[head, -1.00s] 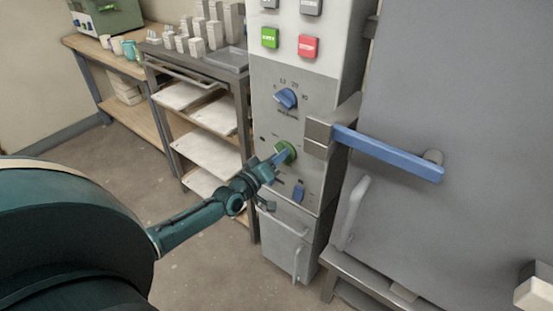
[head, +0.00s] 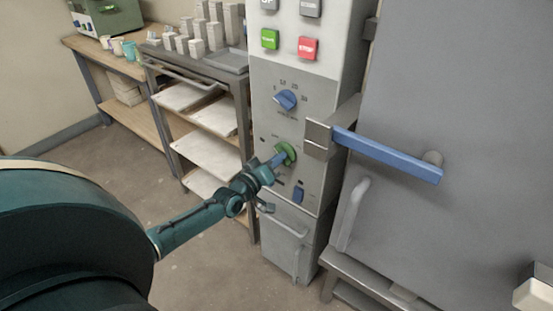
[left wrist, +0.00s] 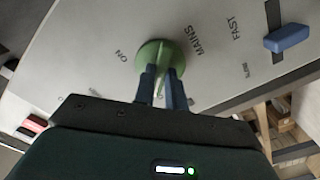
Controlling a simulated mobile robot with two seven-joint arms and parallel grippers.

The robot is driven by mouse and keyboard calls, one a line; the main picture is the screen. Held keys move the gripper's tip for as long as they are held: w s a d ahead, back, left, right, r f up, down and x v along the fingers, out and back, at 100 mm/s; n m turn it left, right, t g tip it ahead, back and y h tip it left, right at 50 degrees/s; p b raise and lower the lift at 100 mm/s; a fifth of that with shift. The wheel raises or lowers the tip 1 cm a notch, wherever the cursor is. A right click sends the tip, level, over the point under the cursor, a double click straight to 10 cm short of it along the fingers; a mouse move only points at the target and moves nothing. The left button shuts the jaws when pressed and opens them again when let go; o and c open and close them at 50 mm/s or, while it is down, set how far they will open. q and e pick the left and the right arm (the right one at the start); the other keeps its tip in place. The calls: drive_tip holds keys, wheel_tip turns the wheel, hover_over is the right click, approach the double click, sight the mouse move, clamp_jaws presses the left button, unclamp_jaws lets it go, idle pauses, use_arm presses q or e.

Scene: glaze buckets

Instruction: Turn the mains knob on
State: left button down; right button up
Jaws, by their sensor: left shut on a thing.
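The green mains knob (head: 286,153) is on the lower part of the grey control panel (head: 262,120). In the left wrist view the knob (left wrist: 158,55) sits beside the labels MAINS and ON. My left gripper (head: 277,161) is at the knob, with its two blue fingers closed on the knob's raised grip. The fingers (left wrist: 161,80) hide part of the grip in the left wrist view. My right gripper is not in view.
A blue door handle (head: 390,155) sticks out to the right. A shelf cart (head: 195,75) stands to the left.

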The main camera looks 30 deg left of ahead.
use_arm(q)
drive_tip(key=shift+d+m+p, duration=0.1)
drive_tip(key=shift+m+p, duration=1.4)
drive_tip(key=shift+m, duration=7.1)
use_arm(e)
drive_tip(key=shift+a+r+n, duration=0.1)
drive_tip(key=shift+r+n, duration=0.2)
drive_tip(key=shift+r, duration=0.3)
use_arm(q)
drive_tip(key=c, duration=1.4)
unclamp_jaws()
drive_tip(key=shift+c, duration=0.2)
drive_tip(key=shift+s, duration=0.1)
drive_tip(key=s+a, duration=0.1)
drive_tip(key=s, duration=1.2)
drive_tip(key=shift+p, duration=0.4)
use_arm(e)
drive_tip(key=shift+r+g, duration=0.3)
